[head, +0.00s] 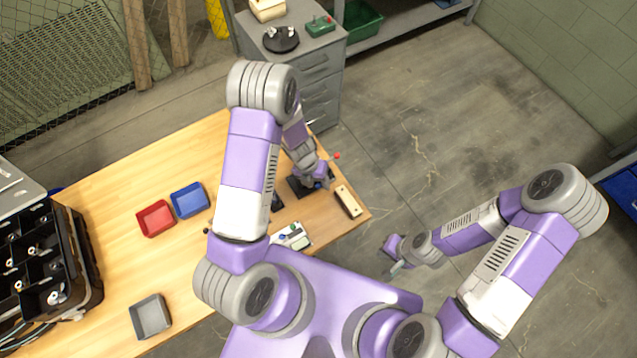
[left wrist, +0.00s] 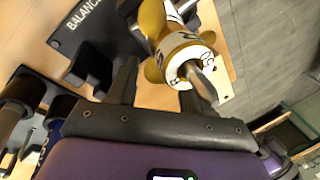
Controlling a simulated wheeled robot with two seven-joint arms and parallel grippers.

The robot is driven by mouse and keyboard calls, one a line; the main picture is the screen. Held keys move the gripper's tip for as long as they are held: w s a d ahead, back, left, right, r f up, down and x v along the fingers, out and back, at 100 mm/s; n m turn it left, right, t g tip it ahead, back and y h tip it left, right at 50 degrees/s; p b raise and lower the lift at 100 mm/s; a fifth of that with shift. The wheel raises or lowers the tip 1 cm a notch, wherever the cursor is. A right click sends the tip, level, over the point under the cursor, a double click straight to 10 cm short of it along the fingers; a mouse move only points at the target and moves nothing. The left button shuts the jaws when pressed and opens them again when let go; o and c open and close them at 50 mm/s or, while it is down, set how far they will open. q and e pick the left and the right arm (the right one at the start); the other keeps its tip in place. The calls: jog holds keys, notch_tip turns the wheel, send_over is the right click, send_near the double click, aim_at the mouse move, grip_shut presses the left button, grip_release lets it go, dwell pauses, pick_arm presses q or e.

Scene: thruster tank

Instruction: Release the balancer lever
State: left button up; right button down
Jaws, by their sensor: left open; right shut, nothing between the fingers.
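The balancer's black plate (left wrist: 88,42), with white lettering partly cut off, shows in the left wrist view; its black base (head: 297,188) shows in the head view near the table's right end. A gold-coloured bladed part with a white marked ring (left wrist: 180,45) sits at it, with a metal shaft end (left wrist: 203,86) toward the camera. A small red knob (head: 337,156), perhaps the lever's end, sticks out beside my left gripper (head: 318,180). That gripper, also in the left wrist view (left wrist: 158,88), is open, its fingers near the gold part. My right gripper (head: 394,266) is shut and empty, off the table.
Red (head: 156,218), blue (head: 190,200) and grey (head: 150,316) trays lie on the wooden table (head: 110,215). A black divided crate (head: 75,255) stands at left. A beige block (head: 348,201) lies near the right edge. A grey drawer cabinet (head: 318,75) stands behind.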

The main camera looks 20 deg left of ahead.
pick_arm(q)
jog(key=shift+s+d+f, duration=0.1)
jog(key=shift+d+f, duration=0.05)
jog(key=shift+f, duration=0.3)
jog(key=shift+c, duration=0.2)
grip_shut()
